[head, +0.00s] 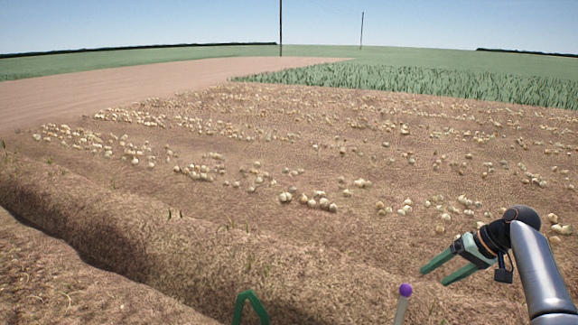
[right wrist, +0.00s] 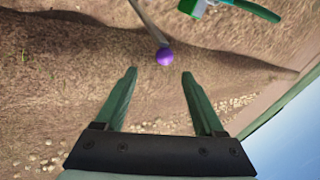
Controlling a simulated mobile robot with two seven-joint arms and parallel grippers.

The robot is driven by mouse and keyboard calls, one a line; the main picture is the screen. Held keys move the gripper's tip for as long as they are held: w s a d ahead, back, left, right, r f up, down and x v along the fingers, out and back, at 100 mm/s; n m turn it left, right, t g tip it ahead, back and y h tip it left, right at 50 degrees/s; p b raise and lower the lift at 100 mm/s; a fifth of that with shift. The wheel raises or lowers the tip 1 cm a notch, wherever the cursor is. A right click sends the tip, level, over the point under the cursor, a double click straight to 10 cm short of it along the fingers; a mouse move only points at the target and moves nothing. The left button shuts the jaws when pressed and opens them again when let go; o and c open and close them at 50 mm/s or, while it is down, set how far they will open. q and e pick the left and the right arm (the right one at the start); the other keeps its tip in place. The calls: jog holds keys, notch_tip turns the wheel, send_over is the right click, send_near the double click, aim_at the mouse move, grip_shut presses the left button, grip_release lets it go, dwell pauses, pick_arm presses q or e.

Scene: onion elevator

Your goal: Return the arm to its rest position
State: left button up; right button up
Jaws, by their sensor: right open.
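My right gripper (head: 432,277) is at the lower right of the head view, over the soil, with its two green fingers apart and nothing between them. In the right wrist view the open fingers (right wrist: 158,88) frame bare ground. A purple knob (head: 405,290) on a pale rod (head: 401,311) stands at the bottom, left of and below the right fingertips. In the wrist view the purple knob (right wrist: 165,57) shows beyond the fingertips, apart from them. A green bent shape (head: 250,303) at the bottom edge may be my left gripper; its jaws cannot be judged.
Rows of pale onions (head: 320,202) lie on the brown soil (head: 240,235). A raised ridge and furrow (head: 60,240) run along the near left. Green leafy crop (head: 440,82) stands behind at the right. The air around the right gripper looks clear except for the knob and rod.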

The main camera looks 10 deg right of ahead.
jog(key=s+a+f+n+g+h, duration=0.1)
jog(key=s+a+f+n+h, duration=0.1)
jog(key=s+a+f, duration=0.6)
jog(key=s+a+f+n+g+h, duration=0.1)
jog(key=s+a+f+n+h, duration=0.1)
jog(key=s+a+f, duration=0.5)
jog(key=s+a+r+n+t, duration=0.1)
jog(key=s+a, duration=0.2)
jog(key=s, duration=0.6)
jog(key=s+a+r+n+t, duration=0.1)
jog(key=s+a, duration=0.3)
jog(key=s, duration=0.5)
jog(key=w+a+f+t, duration=0.2)
jog(key=f, duration=0.3)
jog(key=w+a+f+t+y, duration=0.1)
jog(key=w+a+f+t, duration=0.1)
jog(key=f, duration=0.3)
jog(key=shift+w+f+t+p, duration=0.3)
jog(key=shift+t+p, duration=0.15)
jog(key=shift+t, duration=0.15)
jog(key=shift+c, duration=0.2)
